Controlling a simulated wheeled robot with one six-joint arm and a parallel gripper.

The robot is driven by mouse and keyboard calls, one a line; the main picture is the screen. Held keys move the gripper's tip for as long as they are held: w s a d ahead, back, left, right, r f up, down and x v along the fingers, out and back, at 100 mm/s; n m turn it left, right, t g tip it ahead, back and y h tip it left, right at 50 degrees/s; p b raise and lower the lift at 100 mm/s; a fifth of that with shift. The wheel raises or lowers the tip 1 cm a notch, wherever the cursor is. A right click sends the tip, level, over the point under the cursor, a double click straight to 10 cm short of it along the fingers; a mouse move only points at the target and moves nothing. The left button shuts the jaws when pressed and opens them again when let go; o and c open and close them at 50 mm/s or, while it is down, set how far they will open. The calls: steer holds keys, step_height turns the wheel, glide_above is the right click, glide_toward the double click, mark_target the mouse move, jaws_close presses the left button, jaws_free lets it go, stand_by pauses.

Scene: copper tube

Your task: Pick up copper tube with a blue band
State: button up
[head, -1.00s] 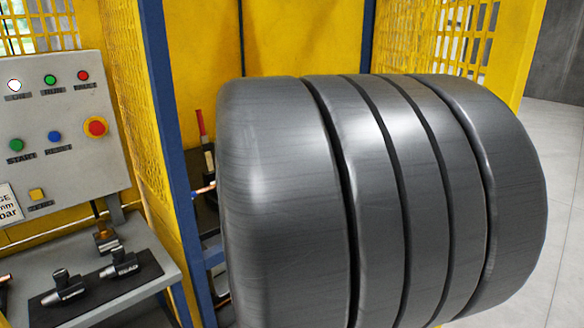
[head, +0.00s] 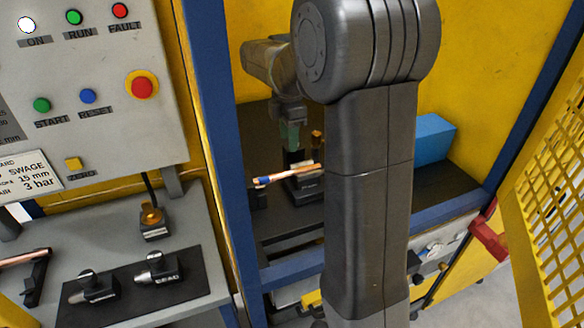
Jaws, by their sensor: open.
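The copper tube with a blue band (head: 285,176) lies roughly level inside the yellow and blue machine cell, on a dark fixture (head: 306,190). Its banded end points left and sticks out past the fixture. My arm reaches into the cell, and my gripper (head: 292,156) hangs down just above the tube, close to its middle. The gripper is open; its fingertips are small and dark here, so I cannot tell whether they straddle the tube or touch it. My forearm hides what lies right of the tube's right end.
A control panel (head: 95,130) and a grey bench (head: 200,235) stand at left. The bench holds a brass fitting (head: 151,214), a black mat (head: 125,304) with two tools, and another copper tube (head: 22,257). Blue posts frame the cell; a blue block (head: 434,138) sits inside.

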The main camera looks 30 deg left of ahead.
glide_above(289, 173)
step_height(289, 173, down, 6)
steer(key=shift+f, duration=0.1)
steer(key=shift+w+a+f+p, duration=0.1)
steer(key=shift+f+p, duration=0.35)
steer(key=shift+f, duration=0.85)
steer(key=shift+w+a+f+p, duration=0.1)
steer(key=shift+f+p, duration=0.35)
steer(key=shift+f, duration=0.85)
jaws_close()
